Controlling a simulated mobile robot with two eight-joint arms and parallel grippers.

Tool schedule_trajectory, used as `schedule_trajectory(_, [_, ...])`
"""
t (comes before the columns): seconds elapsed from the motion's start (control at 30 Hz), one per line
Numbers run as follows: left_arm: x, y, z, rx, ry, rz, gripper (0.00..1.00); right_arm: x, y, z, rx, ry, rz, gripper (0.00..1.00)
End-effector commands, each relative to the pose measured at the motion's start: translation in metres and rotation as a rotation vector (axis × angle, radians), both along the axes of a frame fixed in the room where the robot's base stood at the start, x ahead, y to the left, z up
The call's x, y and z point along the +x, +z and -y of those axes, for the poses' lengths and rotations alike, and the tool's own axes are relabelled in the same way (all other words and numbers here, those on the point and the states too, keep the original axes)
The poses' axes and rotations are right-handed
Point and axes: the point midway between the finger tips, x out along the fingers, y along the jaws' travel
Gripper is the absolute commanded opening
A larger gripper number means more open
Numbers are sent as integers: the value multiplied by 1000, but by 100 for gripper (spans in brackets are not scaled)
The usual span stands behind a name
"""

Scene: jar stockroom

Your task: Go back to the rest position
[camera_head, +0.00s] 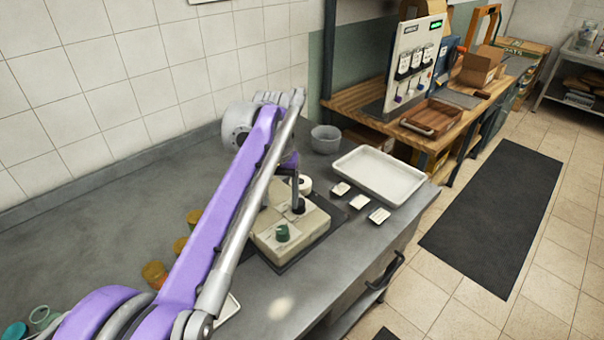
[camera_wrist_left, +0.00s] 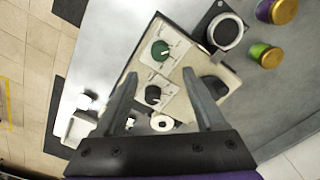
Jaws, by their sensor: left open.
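My left arm comes in from the lower left in the head view. Its gripper (camera_head: 297,195) points down over a cream control box (camera_head: 262,240) on the grey counter. In the left wrist view the two fingers of this gripper (camera_wrist_left: 160,73) are spread apart with nothing held between them. The box (camera_wrist_left: 178,82) lies below them, with a green knob (camera_wrist_left: 160,50), a black knob (camera_wrist_left: 153,95) and a larger dark knob (camera_wrist_left: 215,88). Whether the fingertips touch the box cannot be told. My right gripper is not in view.
A white tray (camera_head: 380,176), a grey bowl (camera_head: 325,139) and small white cards (camera_head: 361,201) are right of the box. Jars with golden lids (camera_head: 154,273) stand left, partly behind my arm. A wooden bench (camera_head: 455,121) holds a dispenser panel. The floor by the dark mat (camera_head: 492,221) is clear.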

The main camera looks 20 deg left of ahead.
Motion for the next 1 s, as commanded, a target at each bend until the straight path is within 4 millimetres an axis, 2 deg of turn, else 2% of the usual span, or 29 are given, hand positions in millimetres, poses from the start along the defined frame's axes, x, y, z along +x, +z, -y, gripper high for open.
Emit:
schedule_trajectory(0.2, [-3,-1,3,1,-6,8,72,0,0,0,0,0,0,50])
schedule_trajectory(0.37, [-28,-9,21,13,-46,69,72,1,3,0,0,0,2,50])
schedule_trajectory(0.57, [-89,-44,55,35,-130,206,72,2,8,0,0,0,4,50])
schedule_trajectory(0.8, [-165,-106,84,57,-225,367,72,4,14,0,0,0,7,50])
schedule_trajectory(0.9, [-189,-129,91,63,-253,417,72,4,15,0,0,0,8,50])
schedule_trajectory(1.0, [-203,-144,95,66,-270,450,72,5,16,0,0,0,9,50])
